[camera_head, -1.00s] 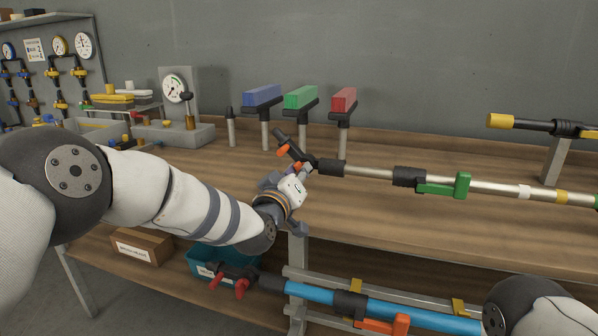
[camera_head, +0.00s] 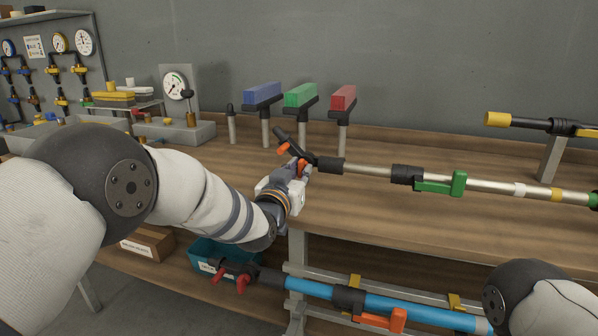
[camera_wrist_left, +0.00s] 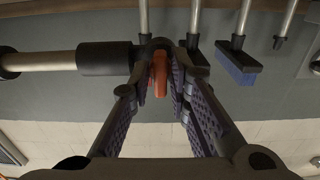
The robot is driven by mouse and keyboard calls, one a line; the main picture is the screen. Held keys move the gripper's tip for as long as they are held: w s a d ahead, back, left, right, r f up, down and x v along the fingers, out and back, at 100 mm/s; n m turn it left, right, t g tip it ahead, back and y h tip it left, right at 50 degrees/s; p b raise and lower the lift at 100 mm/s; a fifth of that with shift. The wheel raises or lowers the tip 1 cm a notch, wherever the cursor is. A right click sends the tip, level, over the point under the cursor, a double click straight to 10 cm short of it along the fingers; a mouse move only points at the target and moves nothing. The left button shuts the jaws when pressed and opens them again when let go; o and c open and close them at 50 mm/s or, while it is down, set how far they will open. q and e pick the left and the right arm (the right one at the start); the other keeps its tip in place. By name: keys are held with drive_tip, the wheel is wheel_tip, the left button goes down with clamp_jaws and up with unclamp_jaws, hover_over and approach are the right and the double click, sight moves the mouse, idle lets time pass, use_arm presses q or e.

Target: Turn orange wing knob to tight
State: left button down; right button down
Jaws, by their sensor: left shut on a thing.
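The orange wing knob (camera_wrist_left: 160,74) sits on the black fitting at the end of a metal pipe (camera_head: 375,172). In the wrist view it stands between the two fingers of my left gripper (camera_wrist_left: 160,90), which is shut on it. In the head view my left gripper (camera_head: 298,168) is at the left end of the pipe and hides most of this knob. Another orange wing (camera_head: 284,149) shows on the black fitting just above the gripper. My right gripper is out of view; only part of my right arm shows at the lower right.
A green lever (camera_head: 440,185) is on the same pipe. Below, a blue pipe (camera_head: 310,290) with red wings and a teal bin (camera_head: 205,255) sit under the workbench (camera_head: 400,220).

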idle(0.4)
use_arm(q)
drive_tip(key=c, duration=1.7)
unclamp_jaws()
drive_tip(key=v, duration=1.2)
